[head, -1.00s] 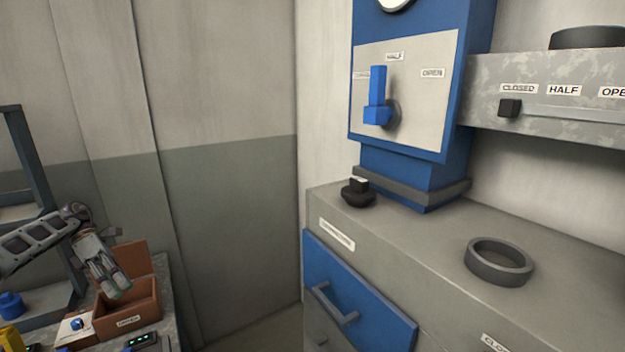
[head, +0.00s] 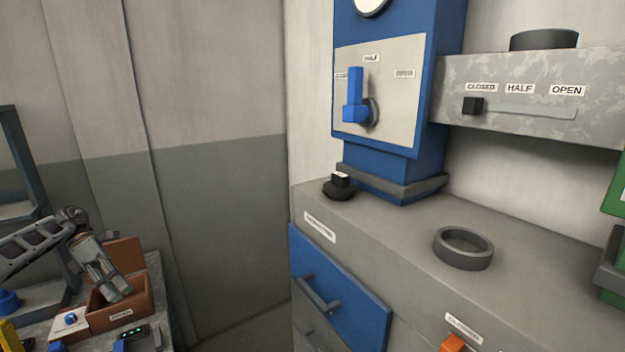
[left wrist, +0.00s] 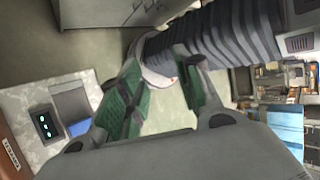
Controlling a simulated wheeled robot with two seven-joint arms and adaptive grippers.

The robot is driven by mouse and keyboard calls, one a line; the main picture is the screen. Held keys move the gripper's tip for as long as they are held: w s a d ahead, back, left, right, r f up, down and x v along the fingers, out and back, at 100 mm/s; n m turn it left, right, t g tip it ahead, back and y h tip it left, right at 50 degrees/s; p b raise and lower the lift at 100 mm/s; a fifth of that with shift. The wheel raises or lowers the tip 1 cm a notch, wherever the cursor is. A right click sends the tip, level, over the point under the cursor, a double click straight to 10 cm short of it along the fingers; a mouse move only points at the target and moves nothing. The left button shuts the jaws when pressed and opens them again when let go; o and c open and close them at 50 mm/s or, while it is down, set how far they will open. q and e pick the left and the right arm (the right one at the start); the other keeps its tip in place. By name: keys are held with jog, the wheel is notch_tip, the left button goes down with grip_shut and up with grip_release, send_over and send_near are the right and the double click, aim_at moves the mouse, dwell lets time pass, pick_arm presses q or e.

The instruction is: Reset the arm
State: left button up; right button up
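My left gripper (head: 118,290) hangs at the lower left of the head view, fingers pointing down, in front of or over a brown open box (head: 130,308); I cannot tell whether it touches the box. In the left wrist view the two green-padded fingers (left wrist: 157,75) stand apart with nothing held between them. My right arm and gripper are not in view.
A blue lever (head: 355,95) points up at the HALF label on a blue column. A black slider (head: 473,105) sits under CLOSED. A dark ring (head: 463,248) and black knob (head: 340,188) lie on the grey cabinet (head: 390,225), which has a blue drawer (head: 345,290).

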pick_arm(q)
jog(key=w+d+f+n+t+h, duration=0.2)
jog(key=w+d+f+n+t, duration=0.3)
jog(key=d+f, duration=0.6)
jog(key=w+d+f+n+t+h, duration=0.35)
jog(key=w+d+f, duration=0.35)
jog(key=d+f, duration=0.4)
jog(key=s+d+f+n+t+y, duration=0.2)
jog(key=f+n+t, duration=0.1)
jog(key=f+n, duration=0.5)
jog(key=s+d+f+n+t+y, duration=0.1)
jog(key=d+f+n+t+y, duration=0.3)
jog(key=f, duration=0.6)
jog(key=s+a+f+n+g+y, duration=0.1)
jog(key=s+a+f+n+y, duration=0.15)
jog(key=s+f+n, duration=0.7)
jog(key=s+a+f+n+g+y, duration=0.2)
jog(key=s+f+n+y, duration=0.15)
jog(key=s+f, duration=1)
jog(key=s+f+n+g+y, duration=0.1)
jog(key=s+f+n+g, duration=0.2)
jog(key=s, duration=1.4)
jog(key=s+d+f+n+g+y, duration=0.1)
jog(key=s+f+n+g, duration=0.3)
jog(key=s, duration=1.4)
notch_tip(320, 180, down, 4)
jog(key=shift+r+n, duration=0.1)
jog(key=shift+n, duration=1.05)
jog(key=shift+s+y, duration=0.1)
jog(key=shift+y, duration=0.15)
